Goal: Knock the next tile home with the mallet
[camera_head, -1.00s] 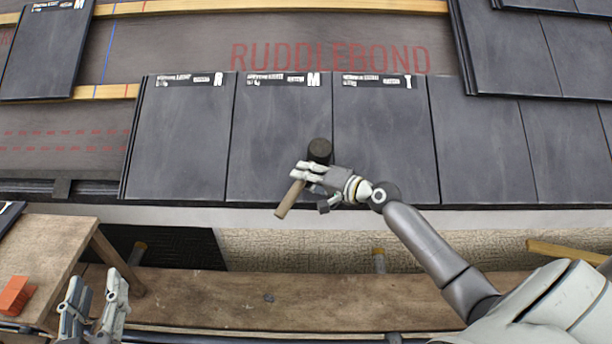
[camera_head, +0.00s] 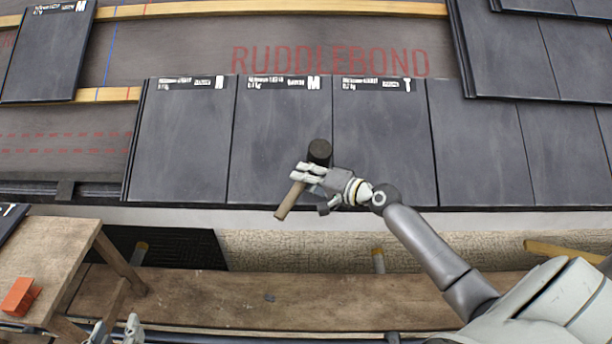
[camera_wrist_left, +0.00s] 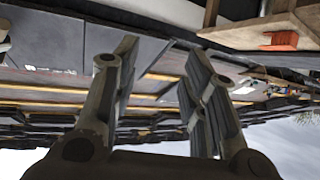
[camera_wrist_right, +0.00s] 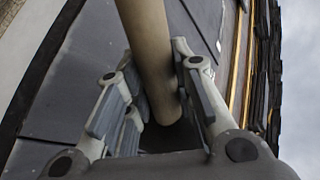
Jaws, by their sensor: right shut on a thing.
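A row of dark slate-coloured tiles lies on the roof. The left tile (camera_head: 182,145), the middle tile (camera_head: 275,125) and the right tile (camera_head: 380,130) carry white print along their tops. My right gripper (camera_head: 304,175) is shut on the wooden handle (camera_head: 289,202) of the mallet. The mallet's dark head (camera_head: 319,152) is over the seam between the middle and right tiles; I cannot tell whether it touches them. In the right wrist view the handle (camera_wrist_right: 148,50) runs between the fingers. My left gripper (camera_head: 115,333) barely shows at the bottom edge; in the left wrist view (camera_wrist_left: 158,65) it is open and empty.
A lone tile (camera_head: 48,55) lies on the battens at the upper left. Bare membrane (camera_head: 60,150) is left of the row. Below the eave are a wooden plank (camera_head: 230,300) and a bench (camera_head: 45,255) with an orange block (camera_head: 20,296).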

